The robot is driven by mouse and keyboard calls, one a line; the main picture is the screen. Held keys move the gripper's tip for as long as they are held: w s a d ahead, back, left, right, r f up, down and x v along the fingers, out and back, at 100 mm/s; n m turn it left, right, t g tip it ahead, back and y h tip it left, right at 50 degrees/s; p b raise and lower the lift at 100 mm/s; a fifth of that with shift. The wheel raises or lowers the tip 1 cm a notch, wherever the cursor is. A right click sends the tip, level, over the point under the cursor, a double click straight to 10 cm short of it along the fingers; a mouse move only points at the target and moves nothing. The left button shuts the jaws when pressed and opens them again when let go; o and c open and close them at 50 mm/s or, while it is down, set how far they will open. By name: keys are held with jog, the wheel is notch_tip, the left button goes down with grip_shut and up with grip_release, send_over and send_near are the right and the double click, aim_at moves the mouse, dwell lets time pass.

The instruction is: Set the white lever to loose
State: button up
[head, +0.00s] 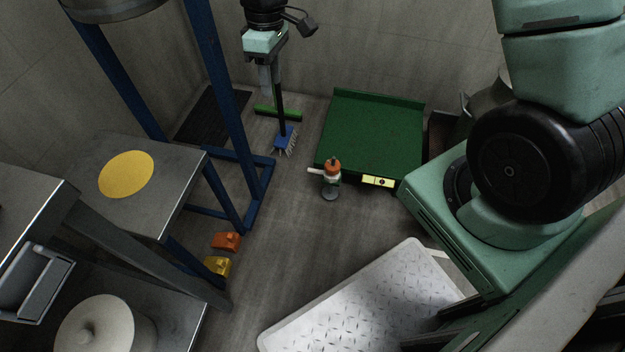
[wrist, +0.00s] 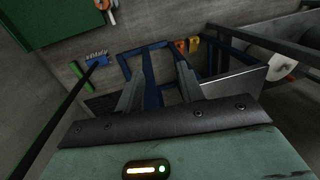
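The white lever (head: 315,171) is a short handle pointing left from a small orange-topped fitting (head: 332,166), which stands by the front left corner of a green platform. In the wrist view, the white and orange fitting (wrist: 104,8) shows at the top edge, partly cut off. A yellow label (head: 378,181) with dark marks sits on the platform's front edge; I cannot read it. My gripper (head: 268,92) hangs at the top centre in the head view, well apart from the lever. In the wrist view, its two fingers (wrist: 160,72) are spread with nothing held.
The green platform (head: 372,135) stands by the back wall. A blue brush (head: 285,139) and green squeegee (head: 279,113) are near my gripper. A blue frame (head: 222,90) and metal table (head: 170,207) stand left. Floor (head: 285,235) before the fitting is clear.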

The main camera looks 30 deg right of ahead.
jog(key=w+d+f+b, duration=0.3)
jog(key=d+f+b, duration=0.1)
jog(key=f, duration=0.5)
jog(key=w+d+f+b, duration=0.3)
jog(key=d+f+b, duration=0.15)
jog(key=f, duration=0.45)
jog(key=b, duration=0.7)
send_near(313, 169)
jog(key=shift+y, duration=0.3)
jog(key=f+b, duration=0.8)
jog(key=shift+s+a+f, duration=0.2)
jog(key=shift+s+a, duration=0.1)
jog(key=shift+a, duration=0.05)
grip_shut()
